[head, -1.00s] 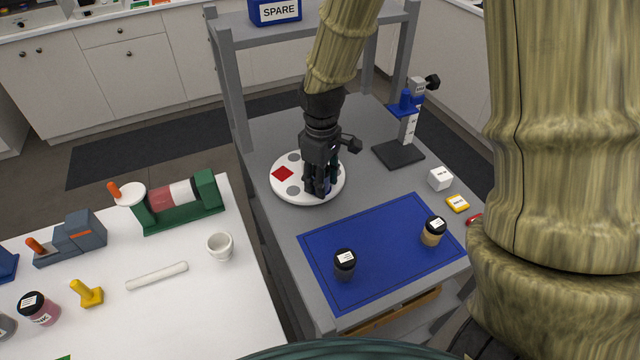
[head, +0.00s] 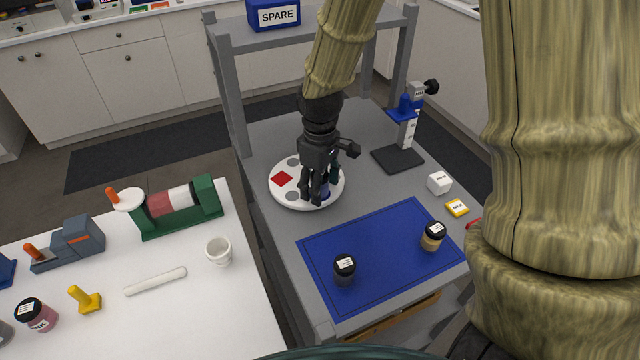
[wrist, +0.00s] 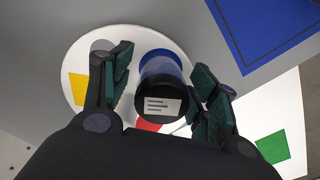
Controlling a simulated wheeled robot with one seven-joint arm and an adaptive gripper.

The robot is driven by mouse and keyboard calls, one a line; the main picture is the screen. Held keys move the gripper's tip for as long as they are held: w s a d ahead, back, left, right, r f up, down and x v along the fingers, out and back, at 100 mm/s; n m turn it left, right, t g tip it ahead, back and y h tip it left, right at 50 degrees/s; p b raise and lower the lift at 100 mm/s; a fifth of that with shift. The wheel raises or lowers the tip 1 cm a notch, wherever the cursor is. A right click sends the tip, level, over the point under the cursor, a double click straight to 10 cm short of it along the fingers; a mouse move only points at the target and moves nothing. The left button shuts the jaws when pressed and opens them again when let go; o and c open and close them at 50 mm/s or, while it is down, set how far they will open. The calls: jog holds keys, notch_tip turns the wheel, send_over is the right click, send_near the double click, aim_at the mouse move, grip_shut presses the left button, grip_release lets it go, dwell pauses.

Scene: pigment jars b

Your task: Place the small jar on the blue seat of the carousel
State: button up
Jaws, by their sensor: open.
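The small jar (wrist: 160,100) has a black lid with a white label and a bluish body. In the wrist view it stands between my fingers, over the blue seat (wrist: 160,53), whose far edge shows behind it. Its base appears to rest there, but the contact is partly hidden. My gripper (head: 319,196) is open, with a finger on each side of the jar (head: 325,194) and gaps showing.
A blue mat (head: 375,262) with a dark jar (head: 344,270) and a yellowish jar (head: 433,236) lies in front of the carousel. Shelf posts (head: 229,85) rise behind the carousel. A white block (head: 439,183) sits right.

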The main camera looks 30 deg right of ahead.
notch_tip(320, 180, up, 12)
jog(key=shift+r+b, duration=0.1)
jog(key=shift+b, duration=0.7)
